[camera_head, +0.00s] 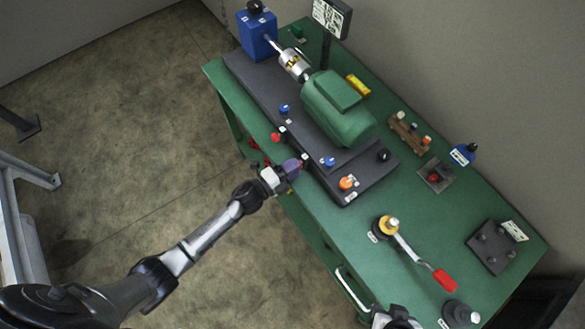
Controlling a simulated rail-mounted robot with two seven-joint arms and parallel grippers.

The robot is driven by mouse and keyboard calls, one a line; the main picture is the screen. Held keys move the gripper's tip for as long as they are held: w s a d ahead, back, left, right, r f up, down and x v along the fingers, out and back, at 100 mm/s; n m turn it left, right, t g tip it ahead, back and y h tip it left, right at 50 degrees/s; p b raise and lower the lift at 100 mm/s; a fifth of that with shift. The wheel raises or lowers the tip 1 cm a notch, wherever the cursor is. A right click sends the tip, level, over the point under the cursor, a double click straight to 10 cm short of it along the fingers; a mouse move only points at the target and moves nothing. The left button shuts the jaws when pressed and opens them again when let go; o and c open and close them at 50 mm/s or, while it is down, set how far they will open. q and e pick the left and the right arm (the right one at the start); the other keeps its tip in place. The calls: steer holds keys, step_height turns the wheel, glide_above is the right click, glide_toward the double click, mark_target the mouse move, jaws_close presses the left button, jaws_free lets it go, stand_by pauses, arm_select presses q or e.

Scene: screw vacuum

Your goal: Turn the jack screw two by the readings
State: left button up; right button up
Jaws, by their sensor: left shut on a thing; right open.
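A green motor (340,107) sits on a long dark base (262,88) on the bench. Small coloured screw heads stand along the base: blue (284,109), red (276,137), another blue (329,162), orange (346,183) and black (383,155). I cannot read their labels, so I cannot tell which is jack screw two. My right gripper (396,319) is open at the bottom edge, partly cut off.
A shaft coupling (294,64) joins the motor to a blue unit (257,36). A display sign (331,17) stands behind. The green bench (375,205) also holds a red-handled wrench (420,262), a yellow level (358,86), a brown rack (408,131) and a dark plate (491,247).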

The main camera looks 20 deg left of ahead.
arm_select(q)
steer(key=m+b, duration=0.2)
steer(key=m, duration=0.3)
steer(key=shift+f+m, duration=0.15)
steer(key=shift+m, duration=0.55)
steer(key=shift+b, duration=0.3)
steer(key=o, duration=0.9)
steer(key=shift+o, duration=0.2)
steer(key=shift+s+a, duration=0.2)
steer(key=shift+s, duration=0.1)
steer(key=v, duration=1.3)
